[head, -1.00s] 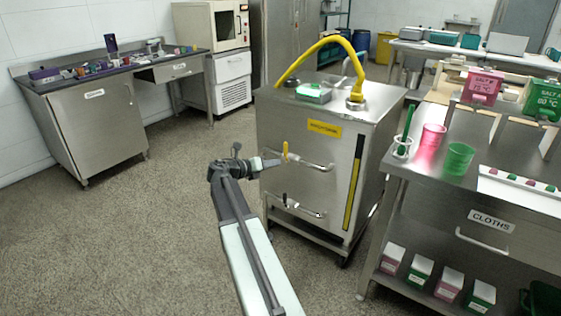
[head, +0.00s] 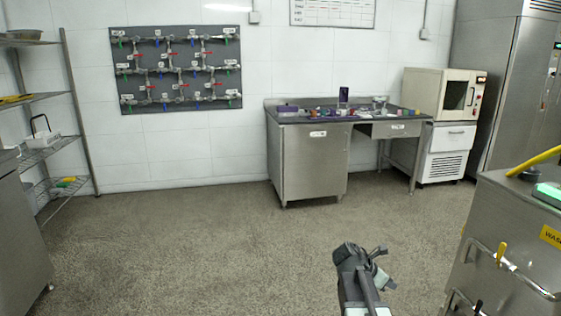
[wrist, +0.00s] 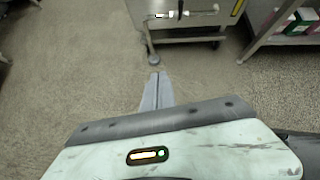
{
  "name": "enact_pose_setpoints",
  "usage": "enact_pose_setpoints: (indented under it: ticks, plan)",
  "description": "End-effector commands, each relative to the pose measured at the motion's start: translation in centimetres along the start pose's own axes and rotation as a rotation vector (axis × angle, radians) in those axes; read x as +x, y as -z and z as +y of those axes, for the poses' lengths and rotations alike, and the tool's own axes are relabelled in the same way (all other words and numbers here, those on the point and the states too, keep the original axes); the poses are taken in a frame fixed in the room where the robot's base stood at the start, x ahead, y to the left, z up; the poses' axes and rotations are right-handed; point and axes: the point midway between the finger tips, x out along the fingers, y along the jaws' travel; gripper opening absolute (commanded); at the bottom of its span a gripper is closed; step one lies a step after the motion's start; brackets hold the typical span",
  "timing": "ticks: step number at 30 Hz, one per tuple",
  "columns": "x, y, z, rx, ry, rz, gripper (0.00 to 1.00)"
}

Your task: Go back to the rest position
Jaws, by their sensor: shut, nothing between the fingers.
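My gripper (wrist: 156,90) shows in the wrist view with its grey fingers together and nothing between them. It is over bare speckled floor, apart from the wheeled steel cart at the top of that view. In the head view my arm's end (head: 362,268) is low, right of the middle, and its fingertips are hard to make out. The steel cart (head: 520,235) with yellow-handled valves stands to its right, with a gap between them.
A steel bench (head: 312,165) with small items stands at the back wall, beside a white oven unit (head: 445,95). A valve board (head: 178,68) hangs on the wall. A wire shelf (head: 48,145) is at the left. The floor (head: 190,240) in the middle is clear.

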Motion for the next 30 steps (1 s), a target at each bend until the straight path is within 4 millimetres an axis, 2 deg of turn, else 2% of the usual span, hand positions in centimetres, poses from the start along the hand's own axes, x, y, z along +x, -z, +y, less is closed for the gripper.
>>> enact_pose_setpoints:
  ticks: [1, 3, 6, 9, 15, 20, 21, 26, 30]
  plan:
    - [-2.0, 4.1, -0.2, 0.150, -0.024, 0.100, 0.00]
    - [-4.5, 9.5, -0.4, 0.414, -0.008, 0.264, 0.00]
    - [-7.6, 15.4, -1.1, 0.773, 0.097, 0.466, 0.00]
    - [-9.9, 19.0, -2.1, 1.071, 0.253, 0.597, 0.00]
    - [-12.9, 22.7, -3.2, 1.504, 0.563, 0.694, 0.00]
    - [-13.7, 23.1, -3.4, 1.794, 0.745, 0.634, 0.00]
    - [-15.5, 21.1, -3.6, 1.783, 0.739, 0.637, 0.00]
    - [-18.7, 17.5, -3.9, 1.780, 0.735, 0.637, 0.00]
    - [-22.1, 13.8, -4.3, 1.779, 0.734, 0.637, 0.00]
